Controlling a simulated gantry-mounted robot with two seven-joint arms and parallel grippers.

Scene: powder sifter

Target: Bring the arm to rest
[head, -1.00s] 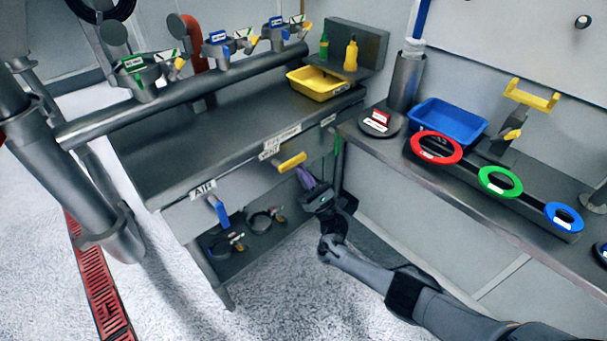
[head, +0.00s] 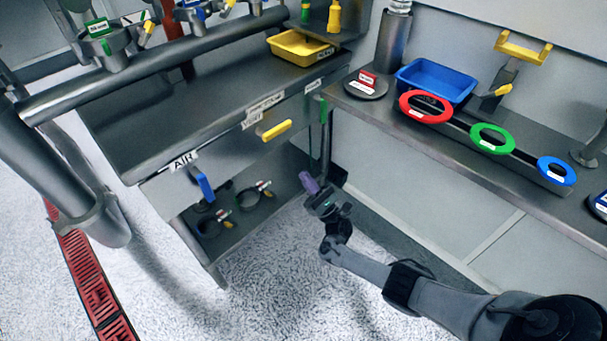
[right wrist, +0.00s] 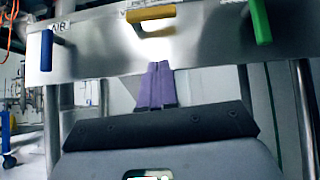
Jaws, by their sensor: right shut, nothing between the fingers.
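My right gripper (head: 309,183) has purple fingers and is at the end of my right arm, which comes in from the lower right of the head view. It is shut and empty, in free air in front of the steel bench's lower right part. In the right wrist view its purple fingers (right wrist: 155,88) are together and point at the bench front, below the yellow handle (right wrist: 150,14). A gap separates the fingers from the panel in the head view. My left gripper is not in view.
The bench front carries a blue handle (head: 204,186), a yellow handle (head: 276,130) and a green handle (head: 322,109). A side counter (head: 400,128) holds a blue tray (head: 436,79) and red, green and blue rings. Clamps lie on the lower shelf. The floor (head: 270,280) is clear.

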